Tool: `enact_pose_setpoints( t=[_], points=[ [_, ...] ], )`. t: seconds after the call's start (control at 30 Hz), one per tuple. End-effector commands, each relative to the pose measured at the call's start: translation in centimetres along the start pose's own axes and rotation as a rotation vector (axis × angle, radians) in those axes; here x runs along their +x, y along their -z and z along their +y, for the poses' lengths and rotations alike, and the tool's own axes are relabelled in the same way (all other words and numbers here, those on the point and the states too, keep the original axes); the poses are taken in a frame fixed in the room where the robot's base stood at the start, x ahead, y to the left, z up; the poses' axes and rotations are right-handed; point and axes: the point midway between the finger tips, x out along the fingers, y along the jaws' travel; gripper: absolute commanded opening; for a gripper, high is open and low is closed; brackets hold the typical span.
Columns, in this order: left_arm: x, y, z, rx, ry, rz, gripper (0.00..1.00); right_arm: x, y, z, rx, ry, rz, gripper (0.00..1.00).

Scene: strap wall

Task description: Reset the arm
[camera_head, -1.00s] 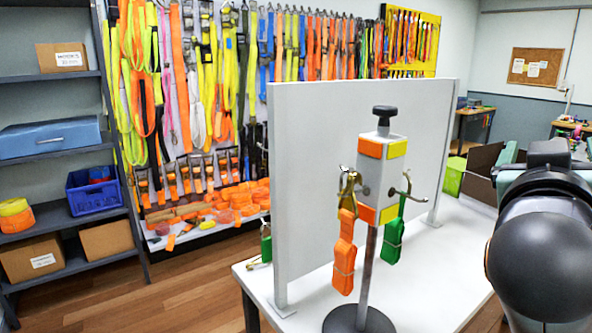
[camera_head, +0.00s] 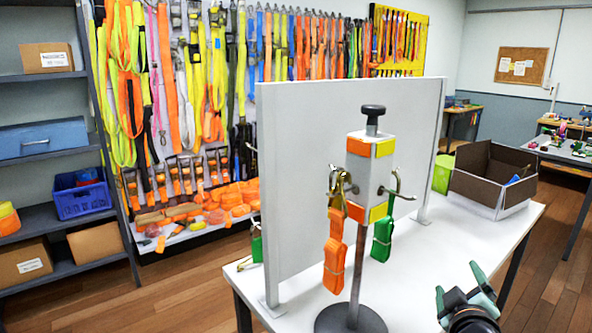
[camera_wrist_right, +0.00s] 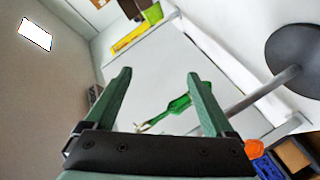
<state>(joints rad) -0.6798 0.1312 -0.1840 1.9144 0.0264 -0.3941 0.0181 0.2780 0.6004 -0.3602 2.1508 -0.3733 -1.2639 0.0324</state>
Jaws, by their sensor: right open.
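My right gripper (camera_head: 462,290) is at the lower right of the head view, low beside the white table's right edge. Its two green fingers are apart with nothing between them; they also show in the right wrist view (camera_wrist_right: 158,85). A stand (camera_head: 356,275) with a square head and dark knob stands on the table to its left. An orange strap bundle (camera_head: 335,255) and a green strap bundle (camera_head: 383,238) hang from the stand's hooks. The green strap also shows in the right wrist view (camera_wrist_right: 181,104), beyond the fingers and apart from them. My left gripper is out of view.
A white upright panel (camera_head: 290,180) stands on the table (camera_head: 415,285) behind the stand. An open box (camera_head: 492,205) sits at the table's far right end. Shelves stand at the left, and straps hang on the back wall. The table's right front is mostly clear.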

Motion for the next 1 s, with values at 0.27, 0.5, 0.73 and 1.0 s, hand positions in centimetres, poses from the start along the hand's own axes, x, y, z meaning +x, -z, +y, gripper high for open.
enact_pose_setpoints(
  t=[0.27,0.5,0.73,1.0],
  points=[
    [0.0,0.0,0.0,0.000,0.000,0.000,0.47,-2.8,-12.6,-15.6,-0.024,0.398,-0.040,0.88],
    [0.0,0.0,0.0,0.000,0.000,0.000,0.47,-9.6,-22.1,-23.7,0.056,0.641,-0.091,0.88],
    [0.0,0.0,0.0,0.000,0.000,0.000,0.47,-16.1,-28.4,-27.1,0.143,0.770,-0.147,0.88],
    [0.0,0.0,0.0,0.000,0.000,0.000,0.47,-19.1,-25.8,-30.9,0.379,0.775,-0.191,0.88]
  ],
)
